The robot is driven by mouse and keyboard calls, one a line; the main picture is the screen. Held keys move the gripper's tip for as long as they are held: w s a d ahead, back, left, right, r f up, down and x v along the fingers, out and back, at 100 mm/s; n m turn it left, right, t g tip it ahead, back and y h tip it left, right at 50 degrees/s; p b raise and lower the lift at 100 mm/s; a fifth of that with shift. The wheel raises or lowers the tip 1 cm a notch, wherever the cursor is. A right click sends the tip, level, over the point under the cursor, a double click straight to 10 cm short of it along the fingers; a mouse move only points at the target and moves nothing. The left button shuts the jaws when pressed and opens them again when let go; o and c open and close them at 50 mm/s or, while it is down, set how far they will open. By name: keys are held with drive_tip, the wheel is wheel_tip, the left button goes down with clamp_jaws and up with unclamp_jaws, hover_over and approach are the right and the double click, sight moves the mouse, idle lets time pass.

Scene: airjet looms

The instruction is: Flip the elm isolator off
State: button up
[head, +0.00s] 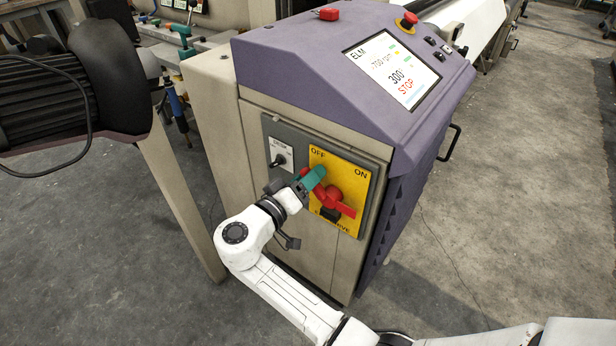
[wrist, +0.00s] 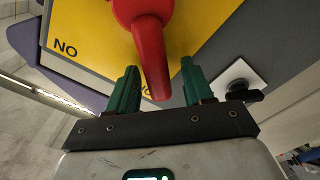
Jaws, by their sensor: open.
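The elm isolator is a red rotary handle (head: 332,197) on a yellow plate (head: 352,173) at the front of the purple and beige loom cabinet. The plate reads OFF at upper left and ON at upper right. In the wrist view the red handle (wrist: 150,50) reaches from its hub toward me, its end by a partly covered label. My gripper (head: 312,178) is at the handle from the left, its green fingers partly hiding it. In the wrist view my gripper (wrist: 159,78) is open, one finger on each side of the handle's end, with gaps visible.
A small black switch on a white plate (head: 280,153) sits left of the yellow plate. The cabinet's screen (head: 393,72) shows ELM and STOP. Red buttons (head: 329,14) are on top. A beige post (head: 180,190) stands at left. Floor to the right is clear.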

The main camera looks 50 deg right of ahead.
drive_tip(key=a, duration=1)
drive_tip(key=shift+s+a, duration=0.15)
drive_tip(key=shift+a, duration=0.15)
drive_tip(key=s+d+f+n+y, duration=0.4)
drive_tip(key=s+f+y, duration=0.7)
drive_tip(key=s+f, duration=0.5)
drive_tip(key=s+a+f+n+y, duration=0.2)
drive_tip(key=s+a+n+y, duration=0.2)
drive_tip(key=s+a+y, duration=0.3)
wheel_tip(320, 180, up, 17)
drive_tip(key=d+p, duration=0.1)
drive_tip(key=p, duration=1.5)
drive_tip(key=shift+s, duration=0.3)
drive_tip(key=shift+f, duration=0.1)
